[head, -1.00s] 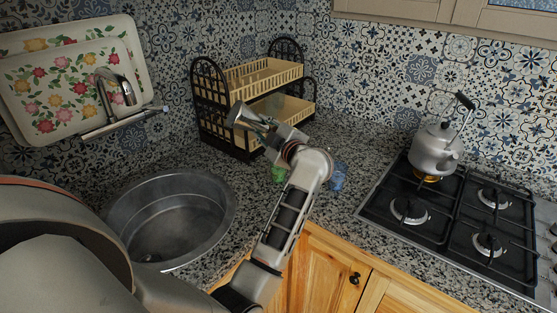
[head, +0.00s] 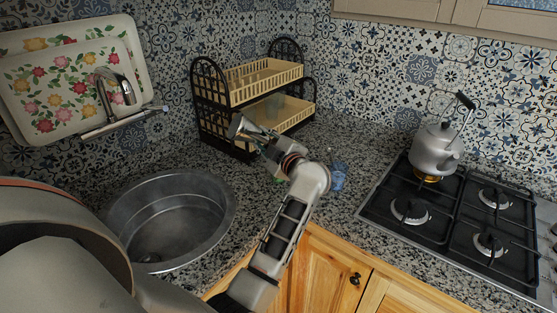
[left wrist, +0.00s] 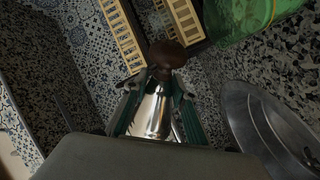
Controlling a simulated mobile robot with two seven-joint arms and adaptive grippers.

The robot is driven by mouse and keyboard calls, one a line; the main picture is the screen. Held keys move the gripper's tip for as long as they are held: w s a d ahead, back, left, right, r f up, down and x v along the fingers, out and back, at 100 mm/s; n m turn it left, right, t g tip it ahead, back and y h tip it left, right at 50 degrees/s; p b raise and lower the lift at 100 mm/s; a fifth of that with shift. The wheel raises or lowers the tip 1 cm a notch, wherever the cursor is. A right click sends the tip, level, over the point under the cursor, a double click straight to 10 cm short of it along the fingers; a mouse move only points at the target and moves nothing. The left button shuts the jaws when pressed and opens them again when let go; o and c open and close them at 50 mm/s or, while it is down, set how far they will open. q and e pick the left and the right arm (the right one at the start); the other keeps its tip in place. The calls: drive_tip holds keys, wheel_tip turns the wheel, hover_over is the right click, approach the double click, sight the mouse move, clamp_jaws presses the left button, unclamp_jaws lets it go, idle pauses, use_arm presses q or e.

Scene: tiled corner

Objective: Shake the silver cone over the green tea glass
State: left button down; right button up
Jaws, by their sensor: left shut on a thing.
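The silver cone (head: 239,126) is held tilted in my left gripper (head: 259,136), above the counter near the dish rack. In the left wrist view the cone (left wrist: 153,112) shows a shiny body and a dark brown knob, with the fingers of my left gripper (left wrist: 157,115) closed on either side of it. The green tea glass (head: 279,178) stands on the counter, mostly hidden behind my left wrist in the head view. It also shows large and cut off at the top right of the left wrist view (left wrist: 246,17). My right gripper is not in view.
A blue glass (head: 338,177) stands just right of my wrist. A two-tier dish rack (head: 263,82) is behind the cone, and a sink (head: 180,205) lies to the left. A kettle (head: 435,151) sits on the gas hob (head: 395,224) at right.

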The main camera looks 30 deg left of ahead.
use_arm(q)
drive_tip(key=shift+r, duration=2)
drive_tip(key=shift+f, duration=0.1)
wheel_tip(320, 180, down, 4)
drive_tip(key=shift+r, duration=2.05)
